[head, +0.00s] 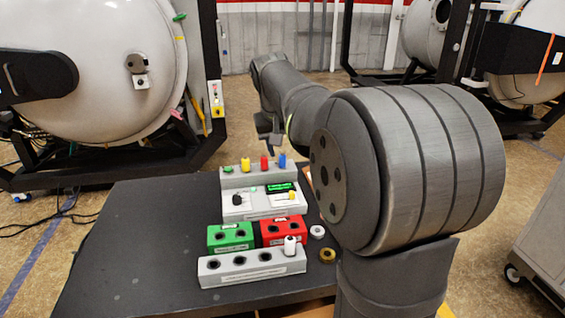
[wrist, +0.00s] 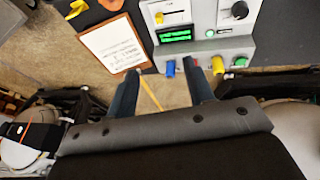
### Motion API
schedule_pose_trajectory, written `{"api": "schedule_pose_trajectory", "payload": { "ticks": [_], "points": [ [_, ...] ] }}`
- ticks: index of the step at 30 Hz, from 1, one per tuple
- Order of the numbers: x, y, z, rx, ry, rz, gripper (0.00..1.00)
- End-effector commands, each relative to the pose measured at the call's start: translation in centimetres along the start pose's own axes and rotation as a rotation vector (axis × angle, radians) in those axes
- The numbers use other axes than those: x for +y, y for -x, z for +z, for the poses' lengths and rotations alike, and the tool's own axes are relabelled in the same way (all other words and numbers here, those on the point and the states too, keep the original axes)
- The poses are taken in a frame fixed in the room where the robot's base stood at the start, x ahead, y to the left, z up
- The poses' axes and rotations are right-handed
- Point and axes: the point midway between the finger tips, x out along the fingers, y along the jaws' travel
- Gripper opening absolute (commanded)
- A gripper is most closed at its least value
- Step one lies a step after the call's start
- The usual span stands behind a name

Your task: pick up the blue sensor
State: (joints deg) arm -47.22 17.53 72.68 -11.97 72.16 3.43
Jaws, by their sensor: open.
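The blue sensor (head: 282,160) stands upright at the right end of the row on the grey rear ledge of the instrument panel (head: 262,200). In the wrist view the blue sensor (wrist: 170,68) shows between my fingertips, nearer the right one. My gripper (head: 268,138) is open and empty, above and behind the ledge in the head view; its two fingers also show in the wrist view (wrist: 162,74). I see no contact with the sensor. The red sensor (head: 264,162) is beside the blue one, partly behind the right finger in the wrist view.
A yellow sensor (head: 245,164) and a green sensor (head: 227,169) continue the row. Green (head: 230,237) and red (head: 285,232) blocks and a grey holder (head: 252,267) stand in front. A clipboard (wrist: 112,45) lies beside the panel. The black table's (head: 130,240) left side is clear.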

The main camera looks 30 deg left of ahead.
Motion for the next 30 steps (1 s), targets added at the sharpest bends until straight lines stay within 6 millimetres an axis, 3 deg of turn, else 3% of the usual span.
{"api": "schedule_pose_trajectory", "payload": {
  "ticks": [6, 15, 21, 30],
  "points": [
    [0.5, -2.5, -5.8, -0.091, 0.156, -0.048, 0.48],
    [1.2, -7.1, -11.5, -0.195, 0.412, -0.167, 0.48],
    [1.6, -9.9, -13.3, -0.231, 0.560, -0.247, 0.48],
    [1.6, -11.8, -13.6, -0.244, 0.638, -0.290, 0.48]
  ]
}}
